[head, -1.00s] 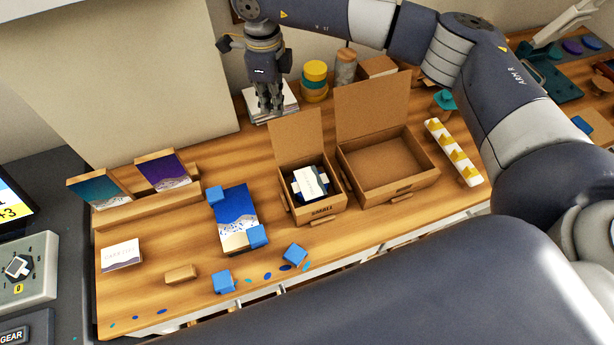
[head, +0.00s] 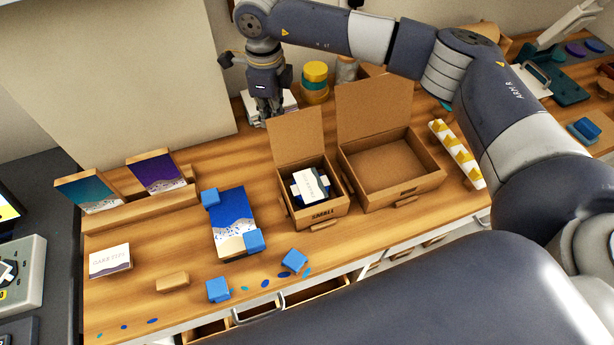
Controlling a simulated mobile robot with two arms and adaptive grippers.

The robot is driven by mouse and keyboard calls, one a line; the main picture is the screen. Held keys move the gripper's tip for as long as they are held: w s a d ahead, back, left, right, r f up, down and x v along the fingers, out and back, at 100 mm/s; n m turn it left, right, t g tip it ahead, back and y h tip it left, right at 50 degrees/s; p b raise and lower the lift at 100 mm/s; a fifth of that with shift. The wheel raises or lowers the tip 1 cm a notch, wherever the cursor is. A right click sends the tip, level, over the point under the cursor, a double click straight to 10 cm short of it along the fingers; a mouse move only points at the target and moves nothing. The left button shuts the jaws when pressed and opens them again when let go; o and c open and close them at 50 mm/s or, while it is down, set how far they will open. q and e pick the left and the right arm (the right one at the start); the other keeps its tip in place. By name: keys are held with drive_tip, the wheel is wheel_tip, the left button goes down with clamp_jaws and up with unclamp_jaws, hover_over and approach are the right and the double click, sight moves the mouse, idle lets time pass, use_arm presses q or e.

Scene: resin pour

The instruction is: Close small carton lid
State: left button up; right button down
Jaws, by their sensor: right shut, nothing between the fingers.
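Inside lies a dark item with a white card (head: 310,184) on top. My right gripper (head: 265,115) points down behind and to the left of the lid, near a white stack at the back. It is shut and empty, apart from the lid as far as I can tell. My left gripper is not in view.
A larger open carton (head: 405,194) stands just right of the small one, its lid (head: 373,108) upright. Left are a blue seascape panel (head: 231,229) with blue blocks and a wooden rack (head: 143,209). Yellow and green jars (head: 314,82) stand behind. An open drawer (head: 318,290) shows at the front edge.

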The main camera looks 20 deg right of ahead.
sight(277, 135)
drive_tip(key=shift+s+f, duration=0.25)
drive_tip(key=shift+s, duration=0.35)
drive_tip(key=shift+s+f, duration=0.2)
drive_tip(key=shift+s, duration=0.35)
drive_tip(key=shift+s+a, duration=0.1)
drive_tip(key=shift+s, duration=0.9)
drive_tip(key=shift+s+r, duration=0.1)
drive_tip(key=shift+s, duration=0.25)
drive_tip(key=shift+d, duration=0.2)
drive_tip(key=shift+w, duration=0.1)
drive_tip(key=shift+a+r, duration=0.1)
drive_tip(key=shift+r, duration=0.05)
drive_tip(key=shift+w+r+p, duration=0.1)
drive_tip(key=shift+r+p, duration=0.4)
drive_tip(key=shift+r, duration=0.05)
wheel_tip(277, 135, up, 8)
drive_tip(key=p, duration=0.3)
drive_tip(key=shift+p, duration=0.3)
